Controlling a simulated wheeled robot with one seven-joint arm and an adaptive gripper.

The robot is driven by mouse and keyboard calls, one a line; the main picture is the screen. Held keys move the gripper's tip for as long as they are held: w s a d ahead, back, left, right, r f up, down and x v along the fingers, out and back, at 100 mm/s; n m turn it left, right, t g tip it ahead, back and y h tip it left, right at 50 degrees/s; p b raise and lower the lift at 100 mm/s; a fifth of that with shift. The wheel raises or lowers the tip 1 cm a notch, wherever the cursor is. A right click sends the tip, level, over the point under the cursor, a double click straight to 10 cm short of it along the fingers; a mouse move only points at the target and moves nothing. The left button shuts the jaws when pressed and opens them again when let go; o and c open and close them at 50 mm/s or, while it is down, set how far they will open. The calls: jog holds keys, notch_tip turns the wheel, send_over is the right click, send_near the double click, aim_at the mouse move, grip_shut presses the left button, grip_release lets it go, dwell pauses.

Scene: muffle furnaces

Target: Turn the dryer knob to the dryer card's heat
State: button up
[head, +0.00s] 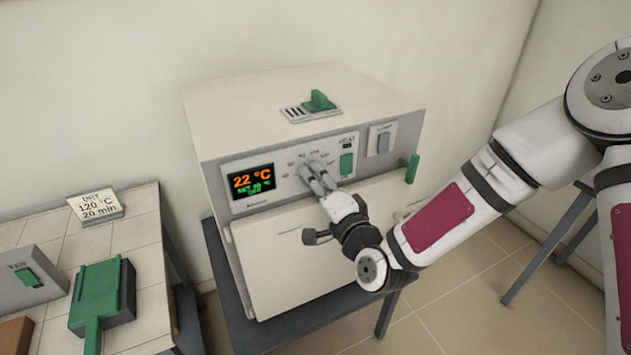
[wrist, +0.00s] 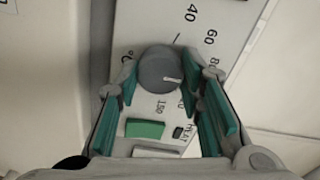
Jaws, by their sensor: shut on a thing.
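The dryer (head: 275,250) is a white box on a dark stand, with its door shut. Its display (head: 250,180) reads 22 °C, with a smaller green set line too small to read surely. The dryer card (head: 97,205) says DRY, 120 °C, 20 min. My gripper (head: 316,178) is at the dial on the panel. In the wrist view, its green-padded fingers (wrist: 162,84) are shut on the round grey knob (wrist: 158,66), one on each side.
Right of the dial are a green heat switch (head: 346,164) and a grey lamp switch (head: 384,140). A green door handle (head: 412,168) stands out at the right edge. A green vent slider (head: 318,101) is on top. A tiled bench (head: 145,250) with a green-handled item stands left.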

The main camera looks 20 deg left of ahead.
jog(key=shift+f+m+p, duration=0.1)
jog(key=shift+m+p, duration=0.55)
jog(key=shift+m, duration=3.95)
jog(key=o, duration=1.2)
jog(key=shift+c, duration=0.2)
jog(key=shift+d, duration=0.1)
jog(key=v, duration=0.7)
jog(key=shift+s, duration=0.2)
